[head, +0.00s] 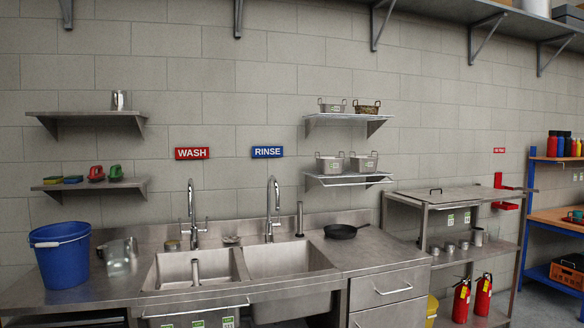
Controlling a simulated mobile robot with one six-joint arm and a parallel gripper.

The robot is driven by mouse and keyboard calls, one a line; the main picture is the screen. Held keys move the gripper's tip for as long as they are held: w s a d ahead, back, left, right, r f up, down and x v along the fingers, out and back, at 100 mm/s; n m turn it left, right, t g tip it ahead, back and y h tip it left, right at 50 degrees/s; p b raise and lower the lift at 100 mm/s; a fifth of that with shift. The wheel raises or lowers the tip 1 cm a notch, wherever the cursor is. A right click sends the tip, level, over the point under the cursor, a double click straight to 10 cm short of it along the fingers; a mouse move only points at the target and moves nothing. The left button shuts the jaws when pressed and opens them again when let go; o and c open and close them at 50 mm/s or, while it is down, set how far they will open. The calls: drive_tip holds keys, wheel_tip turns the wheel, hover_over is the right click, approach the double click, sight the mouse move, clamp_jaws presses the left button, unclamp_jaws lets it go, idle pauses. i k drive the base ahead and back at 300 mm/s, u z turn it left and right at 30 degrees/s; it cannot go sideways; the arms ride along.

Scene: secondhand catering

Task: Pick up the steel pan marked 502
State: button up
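Several small rectangular two-handled steel pans stand on two wall shelves right of the RINSE sign. On the upper shelf are a steel pan (331,107) and a darker brownish pan (367,108). On the lower shelf are a left steel pan (329,165) and a right steel pan (363,163). Small pale tags seem to be on some of them, but the numbers are too small to read. I cannot tell which is marked 502. My gripper is not in view.
A double steel sink (245,262) with two tall taps stands below the shelves. A black frying pan (342,231) lies on the counter at its right. A blue bucket (63,262) stands at the left. Red fire extinguishers (482,296) stand at the lower right.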

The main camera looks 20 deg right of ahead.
sight(325, 165)
drive_tip(key=z, duration=0.7)
drive_tip(key=i, duration=0.95)
drive_tip(key=z, duration=0.85)
drive_tip(key=i, duration=1.6)
drive_tip(key=u, duration=0.75)
drive_tip(key=i, duration=1.1)
drive_tip(key=u, duration=0.85)
